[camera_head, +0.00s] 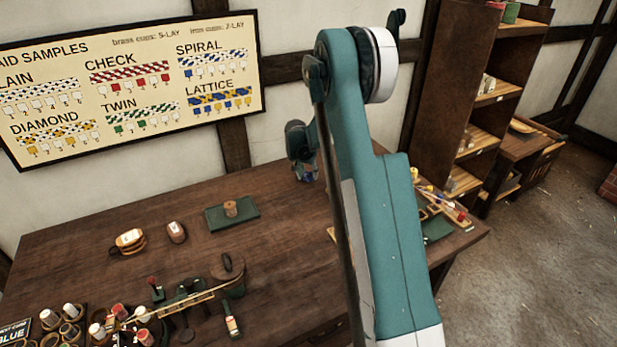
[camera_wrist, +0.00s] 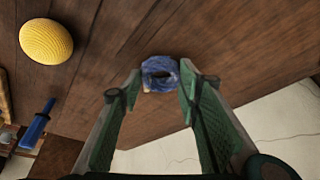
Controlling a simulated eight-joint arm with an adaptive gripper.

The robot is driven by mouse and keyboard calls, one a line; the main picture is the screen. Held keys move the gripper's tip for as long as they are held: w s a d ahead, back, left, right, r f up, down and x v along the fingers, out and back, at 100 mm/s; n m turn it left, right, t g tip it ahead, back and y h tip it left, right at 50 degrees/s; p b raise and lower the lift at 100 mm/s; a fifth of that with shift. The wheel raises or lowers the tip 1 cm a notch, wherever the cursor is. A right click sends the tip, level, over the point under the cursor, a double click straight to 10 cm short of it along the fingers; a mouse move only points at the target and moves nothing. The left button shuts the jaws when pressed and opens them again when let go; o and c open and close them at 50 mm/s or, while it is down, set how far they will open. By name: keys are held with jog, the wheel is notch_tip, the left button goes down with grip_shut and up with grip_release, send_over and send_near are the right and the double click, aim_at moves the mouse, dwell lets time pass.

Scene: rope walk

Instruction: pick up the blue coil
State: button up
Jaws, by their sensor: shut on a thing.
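The blue coil (camera_wrist: 160,84) shows in the wrist view as a small blue ring with an open middle. It sits between the two green fingertips of my gripper (camera_wrist: 161,72), which are closed against its left and right sides. In the head view a small patch of blue (camera_head: 308,174) shows just below the end of my arm, near the back of the table. My fingers are mostly hidden there by the arm. I cannot tell whether the coil touches the table or is a little above it.
In the wrist view a yellow ball-like thing (camera_wrist: 46,42) and a blue-handled tool (camera_wrist: 38,124) lie to the left. In the head view a green mat (camera_head: 248,218) with a small brown spool and a bench of cups and bobbins (camera_head: 90,325) stand left.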

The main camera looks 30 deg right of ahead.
aim_at(308, 175)
jog(key=shift+r, duration=0.1)
notch_tip(308, 175, up, 10)
jog(key=p, duration=0.1)
dwell(0.5)
jog(key=shift+a, duration=0.1)
dwell(0.5)
